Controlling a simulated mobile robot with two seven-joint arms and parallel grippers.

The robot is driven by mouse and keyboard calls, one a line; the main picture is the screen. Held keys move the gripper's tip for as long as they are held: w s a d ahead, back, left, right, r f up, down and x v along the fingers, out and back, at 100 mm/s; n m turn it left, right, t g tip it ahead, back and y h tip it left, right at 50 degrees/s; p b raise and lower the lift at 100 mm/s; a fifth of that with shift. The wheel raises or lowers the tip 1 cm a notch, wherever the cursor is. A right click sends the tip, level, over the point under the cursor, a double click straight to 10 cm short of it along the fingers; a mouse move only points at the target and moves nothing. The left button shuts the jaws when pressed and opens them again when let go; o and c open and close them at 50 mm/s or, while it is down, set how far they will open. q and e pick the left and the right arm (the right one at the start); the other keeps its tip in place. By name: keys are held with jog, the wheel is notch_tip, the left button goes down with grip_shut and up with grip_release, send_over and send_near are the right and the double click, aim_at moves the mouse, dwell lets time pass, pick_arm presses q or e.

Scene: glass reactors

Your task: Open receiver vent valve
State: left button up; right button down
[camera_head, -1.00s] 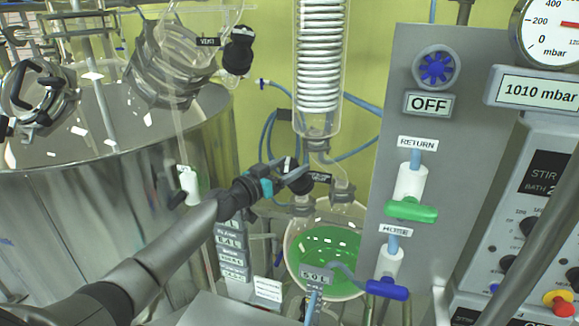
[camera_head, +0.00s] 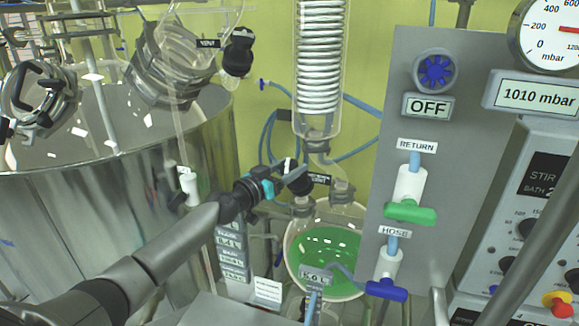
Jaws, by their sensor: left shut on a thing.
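My left gripper (camera_head: 291,178) reaches in from the lower left to the glass junction below the coiled condenser. It is shut on a small dark valve handle there, which the fingers largely hide. The receiver flask (camera_head: 326,250) with green liquid hangs just below the gripper. The condenser (camera_head: 319,70) stands upright above it. My right gripper is not in view.
A grey panel (camera_head: 460,130) at right carries a blue knob (camera_head: 436,71), a green-handled RETURN valve (camera_head: 411,212) and a blue-handled HOSE valve (camera_head: 387,289). A large steel vessel (camera_head: 60,220) fills the left. Blue hoses run behind the condenser.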

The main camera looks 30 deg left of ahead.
pick_arm(q)
jog(key=shift+r+n+y+p, duration=0.15)
jog(key=shift+n+y+p, duration=0.55)
jog(key=shift+n+y, duration=0.15)
jog(key=shift+n+y+p, duration=0.3)
jog(key=shift+n+y, duration=0.55)
jog(key=shift+n, duration=0.3)
jog(key=n+g+y, duration=0.2)
jog(key=n+y, duration=0.2)
jog(key=n, duration=0.1)
jog(key=shift+n+g+y, duration=1.4)
jog(key=shift+n+y, duration=0.2)
jog(key=shift+n, duration=0.5)
jog(key=shift+a+n+g, duration=0.1)
jog(key=shift+n+g, duration=0.2)
jog(key=o, duration=1.4)
jog(key=shift+s, duration=0.1)
